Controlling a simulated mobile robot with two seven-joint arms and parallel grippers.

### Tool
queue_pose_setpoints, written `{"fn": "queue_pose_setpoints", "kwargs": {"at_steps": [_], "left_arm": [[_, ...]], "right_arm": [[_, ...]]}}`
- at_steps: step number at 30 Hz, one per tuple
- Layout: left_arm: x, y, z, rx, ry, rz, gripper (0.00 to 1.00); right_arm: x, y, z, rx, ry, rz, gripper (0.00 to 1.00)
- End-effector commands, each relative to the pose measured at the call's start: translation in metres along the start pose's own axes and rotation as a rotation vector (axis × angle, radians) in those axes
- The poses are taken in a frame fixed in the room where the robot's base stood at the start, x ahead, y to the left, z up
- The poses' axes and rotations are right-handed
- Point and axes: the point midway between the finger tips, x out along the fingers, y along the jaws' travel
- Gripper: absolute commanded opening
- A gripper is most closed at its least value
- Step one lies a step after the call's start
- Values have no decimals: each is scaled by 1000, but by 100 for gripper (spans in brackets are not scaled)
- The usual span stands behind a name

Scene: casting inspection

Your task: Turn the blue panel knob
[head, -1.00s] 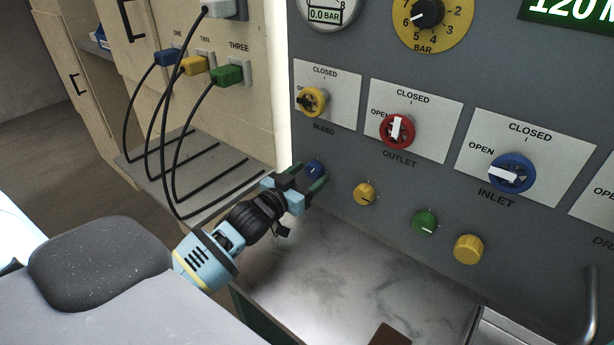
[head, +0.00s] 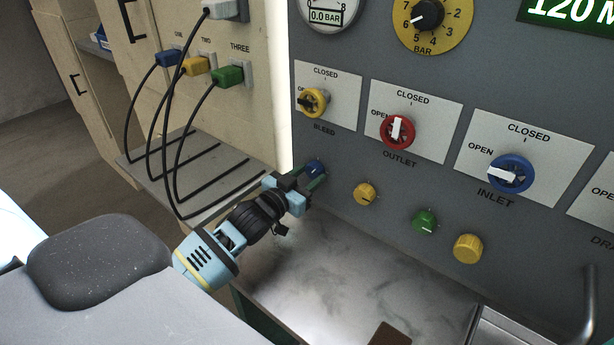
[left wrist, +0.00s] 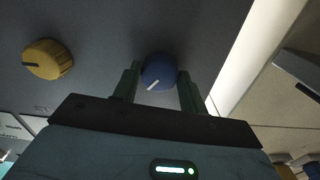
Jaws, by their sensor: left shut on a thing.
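The blue panel knob (head: 315,167) is at the lower left of the grey panel, below the BLEED valve. In the left wrist view the blue knob (left wrist: 158,71) sits between my two green fingers, its white pointer line slanting to the lower left. My left gripper (head: 313,176) has its fingers on either side of the knob and is shut on it; the fingers partly hide the knob in the head view. The left gripper (left wrist: 157,85) also shows in the left wrist view. My right gripper is not in view.
A yellow knob (head: 365,194), a green knob (head: 425,221) and another yellow knob (head: 468,248) lie to the right along the panel. Yellow, red and blue valve handles are above. Cables hang from plugs at left. A metal counter (head: 330,270) lies below.

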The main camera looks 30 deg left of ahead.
Motion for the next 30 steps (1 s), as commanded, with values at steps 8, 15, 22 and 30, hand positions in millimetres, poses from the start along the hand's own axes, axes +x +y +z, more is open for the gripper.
{"fn": "queue_pose_setpoints", "kwargs": {"at_steps": [8, 15, 22, 30], "left_arm": [[0, 0, -3, 218, 2, 1, 19], [0, -1, -2, 448, 0, 0, 19], [0, -2, -2, 657, 0, 0, 19], [0, -2, -1, 848, -1, 1, 19]], "right_arm": [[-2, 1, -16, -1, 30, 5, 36], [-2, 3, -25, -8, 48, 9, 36], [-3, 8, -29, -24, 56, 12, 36], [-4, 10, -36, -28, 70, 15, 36]]}}
